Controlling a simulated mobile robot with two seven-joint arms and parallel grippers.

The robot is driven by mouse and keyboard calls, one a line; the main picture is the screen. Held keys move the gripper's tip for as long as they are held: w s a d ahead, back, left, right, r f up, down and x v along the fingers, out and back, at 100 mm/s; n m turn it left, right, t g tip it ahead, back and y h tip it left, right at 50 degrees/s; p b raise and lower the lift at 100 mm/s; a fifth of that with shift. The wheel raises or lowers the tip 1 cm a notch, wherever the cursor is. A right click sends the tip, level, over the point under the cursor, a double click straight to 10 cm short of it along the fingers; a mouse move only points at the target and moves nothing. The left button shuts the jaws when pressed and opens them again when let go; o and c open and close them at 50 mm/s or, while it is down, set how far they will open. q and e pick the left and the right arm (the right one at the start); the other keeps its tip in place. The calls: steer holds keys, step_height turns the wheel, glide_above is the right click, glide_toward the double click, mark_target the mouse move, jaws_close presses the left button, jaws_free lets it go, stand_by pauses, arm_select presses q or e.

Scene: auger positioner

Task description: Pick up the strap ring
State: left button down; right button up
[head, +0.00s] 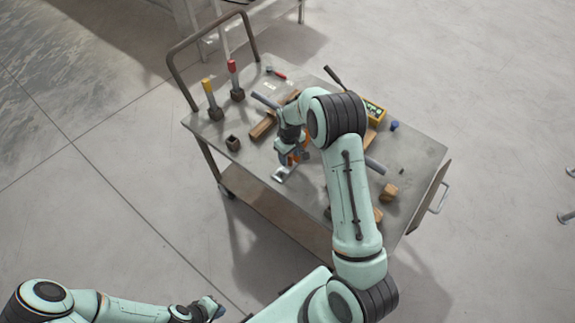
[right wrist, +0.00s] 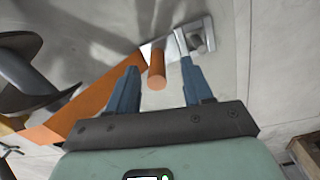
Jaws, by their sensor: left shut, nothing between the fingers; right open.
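My right gripper (head: 291,160) is over the cart top, fingers pointing down. In the right wrist view its two blue fingers (right wrist: 158,65) are spread apart. An orange cylinder (right wrist: 157,68) shows between them in that view; I cannot tell whether they touch it. A long orange strap-like piece (right wrist: 85,110) runs diagonally beside the left finger. A grey metal plate with a knob (right wrist: 198,40) lies beyond the fingertips and also shows in the head view (head: 286,172). I cannot make out which part is the strap ring. My left gripper (head: 214,308) is shut and empty, low in the head view, away from the cart.
The grey cart (head: 215,130) has a raised handle at the back left. Dark augers, partly hidden, show at the left of the right wrist view (right wrist: 25,75). Yellow-topped (head: 209,95) and red-topped (head: 234,78) tools stand at the back left. Wooden blocks (head: 388,192) lie right.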

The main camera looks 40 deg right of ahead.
mark_target(290, 160)
step_height(290, 160, down, 4)
steer(key=shift+d+r, duration=0.1)
steer(key=shift+d, duration=0.05)
jaws_close()
steer(key=shift+r, duration=0.1)
